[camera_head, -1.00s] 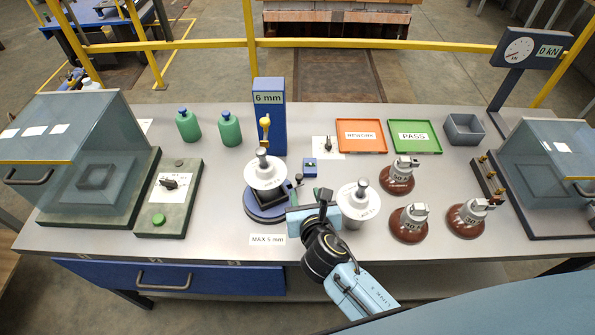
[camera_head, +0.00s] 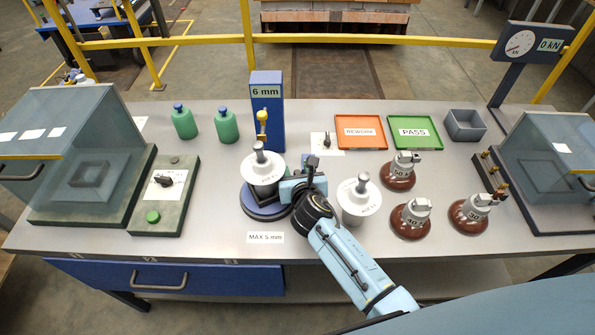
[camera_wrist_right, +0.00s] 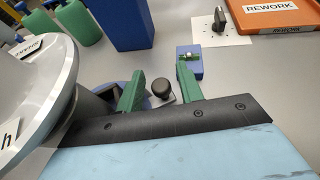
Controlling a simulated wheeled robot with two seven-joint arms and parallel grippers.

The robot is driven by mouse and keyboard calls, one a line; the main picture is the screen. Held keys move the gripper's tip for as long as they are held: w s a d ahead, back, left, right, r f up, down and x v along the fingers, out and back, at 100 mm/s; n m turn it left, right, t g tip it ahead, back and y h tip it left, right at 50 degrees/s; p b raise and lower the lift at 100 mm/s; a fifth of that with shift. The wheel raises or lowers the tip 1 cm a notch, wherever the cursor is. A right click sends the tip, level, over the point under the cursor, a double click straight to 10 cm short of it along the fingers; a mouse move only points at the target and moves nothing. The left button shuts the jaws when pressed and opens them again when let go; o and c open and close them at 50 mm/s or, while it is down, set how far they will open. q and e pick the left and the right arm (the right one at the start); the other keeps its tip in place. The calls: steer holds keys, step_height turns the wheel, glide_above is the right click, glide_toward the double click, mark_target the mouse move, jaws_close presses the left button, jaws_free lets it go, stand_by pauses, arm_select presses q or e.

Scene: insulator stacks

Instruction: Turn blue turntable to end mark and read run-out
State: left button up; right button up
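The blue turntable (camera_head: 250,206) stands mid-table and bears a white insulator (camera_head: 262,174) with a metal pin. Its black-topped knob shows in the right wrist view (camera_wrist_right: 160,88). My right gripper (camera_head: 303,176) is at the turntable's right side and hides the knob in the head view. In the right wrist view its green fingers (camera_wrist_right: 160,87) stand apart on either side of the knob, with gaps visible. A small blue block (camera_wrist_right: 188,63) with a metal piece sits just beyond the fingers. The blue gauge post (camera_head: 266,132) reads 6 mm. My left gripper is not in view.
A second white insulator (camera_head: 358,200) stands close to the right of my right gripper. Several brown insulators (camera_head: 410,220) stand farther right. A MAX 5 mm label (camera_head: 265,238) lies in front. Behind are a REWORK tray (camera_head: 376,148) and a PASS tray (camera_head: 432,146).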

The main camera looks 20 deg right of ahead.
jaws_close()
steer(key=p, duration=0.1)
steer(key=w+n+y+p, duration=0.1)
steer(key=shift+a+r+y+p, duration=0.1)
steer(key=shift+r+y+p, duration=0.2)
steer(key=shift+p, duration=0.1)
steer(key=shift+w+a+n+y+p, duration=0.15)
steer(key=shift+w+n+y+p, duration=0.25)
steer(key=shift+n, duration=0.2)
steer(key=shift+w+a+f+n+y, duration=0.2)
steer(key=shift+f+n+y, duration=0.1)
steer(key=shift+n+y, duration=0.15)
steer(key=shift+o, duration=0.7)
jaws_free()
